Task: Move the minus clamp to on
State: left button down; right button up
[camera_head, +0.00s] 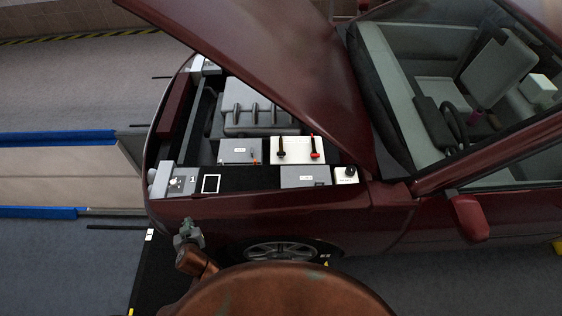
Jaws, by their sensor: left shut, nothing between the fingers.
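The white battery (298,153) sits in the open engine bay of the dark red car. A black clamp (280,147), which looks like the minus clamp, stands at its left side. A red clamp (314,148) stands at its right side. I cannot tell whether the black clamp is seated on a terminal. My left gripper (188,233) is shut and empty, outside the car by its lower front side, apart from the battery and clamps. My right gripper is not in view.
The raised hood (260,60) hangs over the far part of the bay. A grey box (240,151) lies left of the battery, and another grey box (305,176) in front. A white-framed card (211,184) lies near the bay's front edge. The car's fender (290,208) borders the bay.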

aim_at(281, 146)
jog(key=z, duration=0.8)
jog(key=i, duration=1)
